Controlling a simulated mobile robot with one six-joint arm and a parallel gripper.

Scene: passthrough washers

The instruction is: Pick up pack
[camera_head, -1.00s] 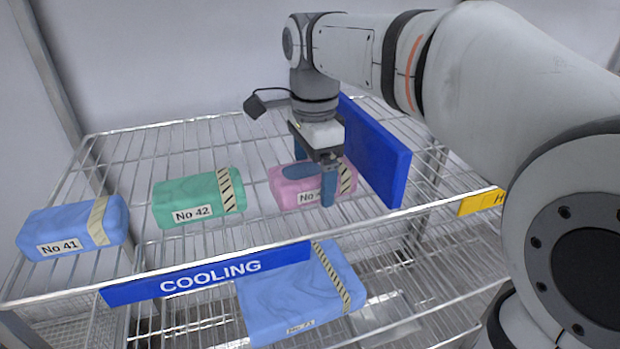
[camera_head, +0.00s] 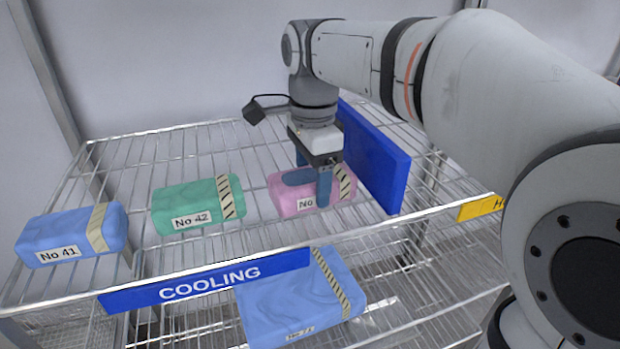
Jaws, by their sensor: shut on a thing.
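The pink pack (camera_head: 288,205) lies on the upper wire shelf, just left of the blue divider. It has a striped band and a white label that my gripper partly covers. My gripper (camera_head: 310,192) points down over it and is shut on it, with one blue finger on the near side and the other largely hidden behind. The pack appears to rest on the shelf still. A green pack (camera_head: 190,197) labelled No 42 and a blue pack (camera_head: 65,232) labelled No 41 lie further left on the same shelf.
A blue divider (camera_head: 372,158) stands close to the right of my gripper. A blue COOLING sign (camera_head: 205,282) runs along the shelf's front edge, with a yellow sign (camera_head: 480,207) at right. A larger blue pack (camera_head: 300,305) lies on the lower shelf. The upper shelf's back is clear.

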